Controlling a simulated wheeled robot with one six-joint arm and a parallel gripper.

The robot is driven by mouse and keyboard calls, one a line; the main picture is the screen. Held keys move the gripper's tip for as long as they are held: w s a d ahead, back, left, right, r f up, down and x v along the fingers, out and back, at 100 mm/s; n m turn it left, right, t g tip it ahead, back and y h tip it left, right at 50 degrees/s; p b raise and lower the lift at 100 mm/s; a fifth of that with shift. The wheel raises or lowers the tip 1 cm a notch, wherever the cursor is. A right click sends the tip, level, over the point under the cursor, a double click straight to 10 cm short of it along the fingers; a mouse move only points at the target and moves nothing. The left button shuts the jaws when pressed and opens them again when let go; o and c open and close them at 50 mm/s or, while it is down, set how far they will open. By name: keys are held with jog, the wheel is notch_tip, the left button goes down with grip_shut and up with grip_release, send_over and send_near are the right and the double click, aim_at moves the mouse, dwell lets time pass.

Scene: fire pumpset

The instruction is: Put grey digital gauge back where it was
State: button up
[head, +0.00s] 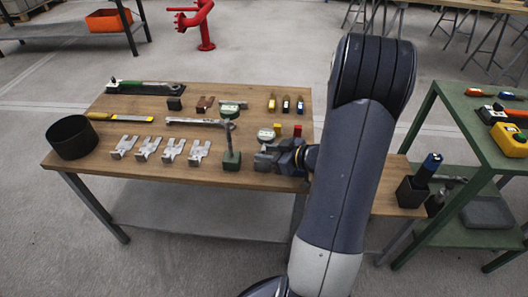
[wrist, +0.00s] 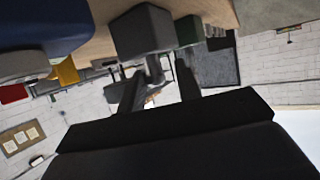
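A grey block with a dark post, which I take to be the grey digital gauge (head: 265,160), is on the wooden table near its front right edge. It also shows in the upside-down wrist view (wrist: 145,32), its post toward the space between my fingers. No readout is visible. My gripper (head: 283,155) is beside it at the table's right end, partly hidden by my arm. In the wrist view its two dark fingers (wrist: 160,92) are apart, with a gap between them. I see no finger touching the gauge, though contact is hard to judge.
A green block with a post (head: 231,160) stands just left of the grey one. Yellow (head: 277,130) and red (head: 298,130) blocks sit behind. Several metal brackets (head: 172,150) and a black bowl (head: 72,137) are farther left. A green trolley (head: 470,130) stands at right.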

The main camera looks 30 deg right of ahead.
jog(key=p+v, duration=0.2)
jog(key=v, duration=0.8)
jog(key=shift+s+r, duration=0.2)
jog(key=shift+s, duration=0.1)
jog(key=shift+d, duration=0.3)
